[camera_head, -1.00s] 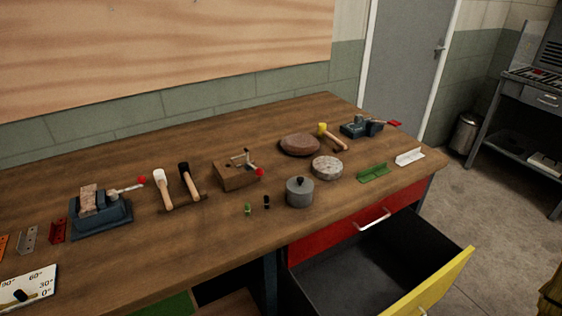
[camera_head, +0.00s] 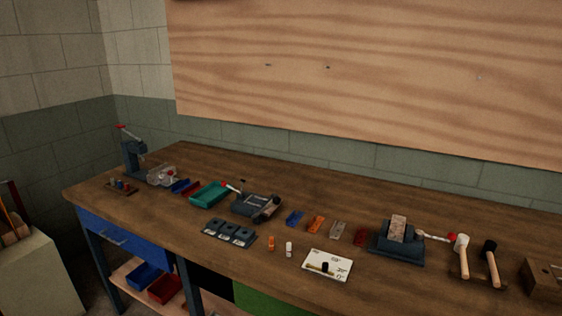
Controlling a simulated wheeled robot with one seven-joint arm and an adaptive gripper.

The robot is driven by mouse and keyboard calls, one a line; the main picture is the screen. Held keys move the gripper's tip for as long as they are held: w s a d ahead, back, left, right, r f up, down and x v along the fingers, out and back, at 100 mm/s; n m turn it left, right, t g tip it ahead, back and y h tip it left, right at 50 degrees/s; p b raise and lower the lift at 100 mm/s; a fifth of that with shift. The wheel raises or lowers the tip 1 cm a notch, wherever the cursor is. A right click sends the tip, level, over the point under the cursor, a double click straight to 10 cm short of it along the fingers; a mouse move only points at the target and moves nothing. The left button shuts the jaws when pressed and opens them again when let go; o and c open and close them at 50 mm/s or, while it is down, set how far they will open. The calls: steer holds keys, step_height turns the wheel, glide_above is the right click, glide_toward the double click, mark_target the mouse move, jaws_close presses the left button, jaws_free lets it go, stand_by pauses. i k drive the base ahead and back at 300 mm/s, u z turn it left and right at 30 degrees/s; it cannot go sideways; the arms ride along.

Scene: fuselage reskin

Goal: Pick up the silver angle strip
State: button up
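A small silver-grey angled strip (camera_head: 337,230) with what look like holes lies on the wooden workbench (camera_head: 200,260). It sits in a row of similar small pieces, between an orange one (camera_head: 316,224) and a red one (camera_head: 360,237), with a blue one (camera_head: 295,218) farther left. Nothing touches it that I can see. My gripper is not in view, so I cannot see what it holds.
A dark vise-like block (camera_head: 397,250) stands to the right, a teal tray (camera_head: 209,195) to the left. Bare bench lies behind the row.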

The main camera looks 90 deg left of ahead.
mark_target(159, 170)
steer(key=u, duration=4.45)
steer(key=k, duration=1.3)
steer(key=z, duration=0.65)
steer(key=i, duration=1)
